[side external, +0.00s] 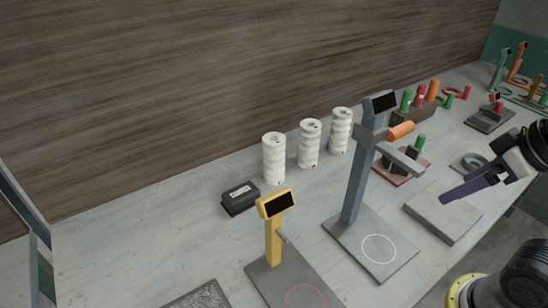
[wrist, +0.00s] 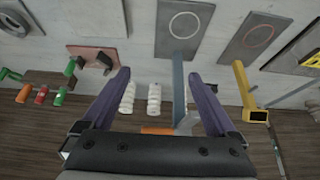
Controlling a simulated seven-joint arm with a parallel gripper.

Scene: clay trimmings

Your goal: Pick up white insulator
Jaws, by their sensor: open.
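Three white ribbed insulators stand upright in a row near the wall: the left one (side external: 274,158), the middle one (side external: 309,144) and the right one (side external: 341,131) in the side view. In the wrist view two white ribbed insulators show between my fingers, one (wrist: 128,98) by the left finger and one (wrist: 154,98) near the middle. My gripper (side external: 447,198) is at the right in the side view, apart from the insulators and empty. In the wrist view its two purple fingers (wrist: 162,78) are spread wide.
A blue-grey stand (side external: 360,165) with a dark screen and an orange cylinder (side external: 401,130) rises between my gripper and the insulators. A yellow stand (side external: 273,240) and a black box (side external: 240,198) are at the front left. A grey slab (side external: 443,217) lies below my gripper.

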